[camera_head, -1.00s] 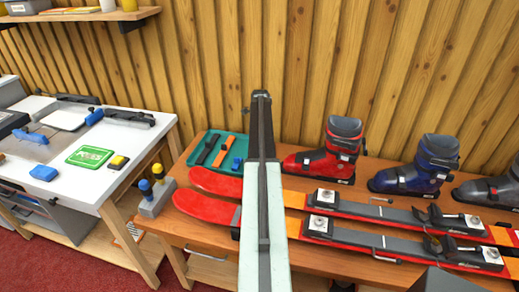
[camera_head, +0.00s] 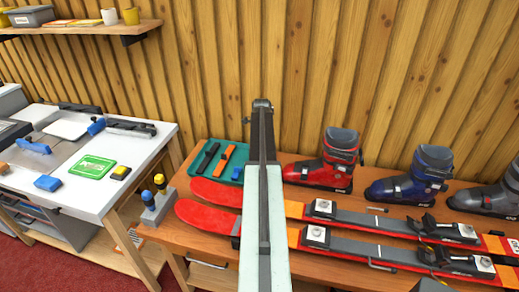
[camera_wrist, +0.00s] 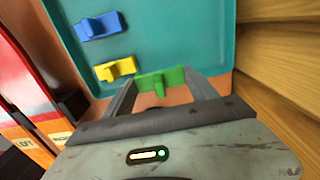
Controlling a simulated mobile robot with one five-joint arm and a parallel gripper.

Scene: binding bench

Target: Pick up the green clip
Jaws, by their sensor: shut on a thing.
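The green clip (camera_wrist: 161,79) is between the two fingers of my gripper (camera_wrist: 163,84) in the wrist view, and my gripper is shut on it. The clip shows over the near edge of the teal tray (camera_wrist: 190,30); I cannot tell whether it is clear of the surface. In the tray lie a blue clip (camera_wrist: 99,26) and, nearer the fingers, a yellow clip (camera_wrist: 116,69). In the head view, my arm hides the green clip and my gripper. The tray (camera_head: 208,173) shows left of the arm.
Red skis (camera_head: 214,191) and a red boot (camera_head: 322,173) flank my arm on the wooden bench (camera_head: 190,236). A blue boot (camera_head: 405,188) stands further right. The plank wall (camera_head: 330,70) rises close behind. A white workbench (camera_head: 110,190) stands at left.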

